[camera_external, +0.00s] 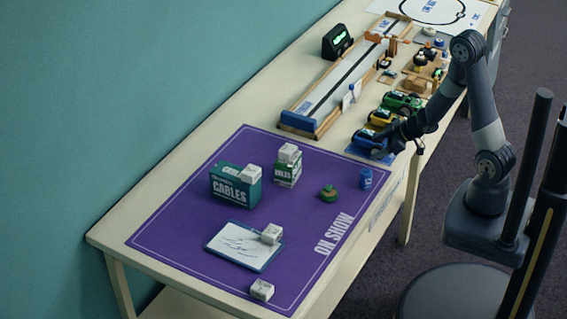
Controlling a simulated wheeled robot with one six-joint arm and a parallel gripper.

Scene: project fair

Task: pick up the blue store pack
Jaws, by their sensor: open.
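A small blue cylinder-like item (367,178) stands at the right edge of the purple mat; it may be the blue store pack, but the view is too small to be sure. My gripper (382,148) is open, over the blue toy car (366,138) in the row of cars, above and right of that blue item. The dark jaws cover part of the blue car and its surroundings. I cannot tell whether they touch anything, or what lies between them.
A yellow car (380,117), a green car (402,102) and a wooden-edged track (335,90) lie beyond.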

